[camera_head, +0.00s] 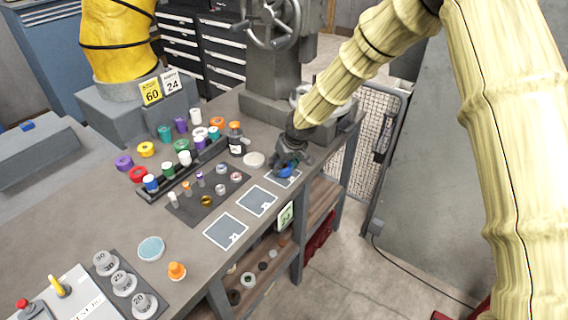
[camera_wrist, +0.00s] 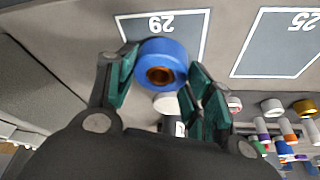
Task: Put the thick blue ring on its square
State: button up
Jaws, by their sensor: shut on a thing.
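The thick blue ring (camera_wrist: 160,52) is between the fingers of my gripper (camera_wrist: 158,85), with a brown-orange hollow in its middle. In the head view the ring (camera_head: 285,171) shows below my gripper (camera_head: 289,163), at the far end of a row of outlined squares. In the wrist view it overlaps the edge of the square marked 29 (camera_wrist: 190,28); I cannot tell whether it touches the table. The square marked 25 (camera_wrist: 282,42) is beside it. In the head view the far square (camera_head: 289,182) is partly hidden by the gripper and ring; the middle square (camera_head: 257,201) and near square (camera_head: 226,231) are bare.
A dark mat (camera_head: 188,212) with several small parts lies left of the squares. A rack (camera_head: 157,191) and several coloured rings and caps stand behind it. The table's edge runs along the right.

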jog(key=shift+f, duration=0.55)
jog(key=shift+f, duration=0.15)
jog(key=o, duration=1.2)
jog(key=shift+r, duration=0.25)
jog(key=shift+s+d+r, duration=0.1)
jog(key=shift+r, duration=0.25)
jog(key=b+v, duration=0.2)
jog(key=v, duration=0.9)
jog(key=shift+b, duration=0.4)
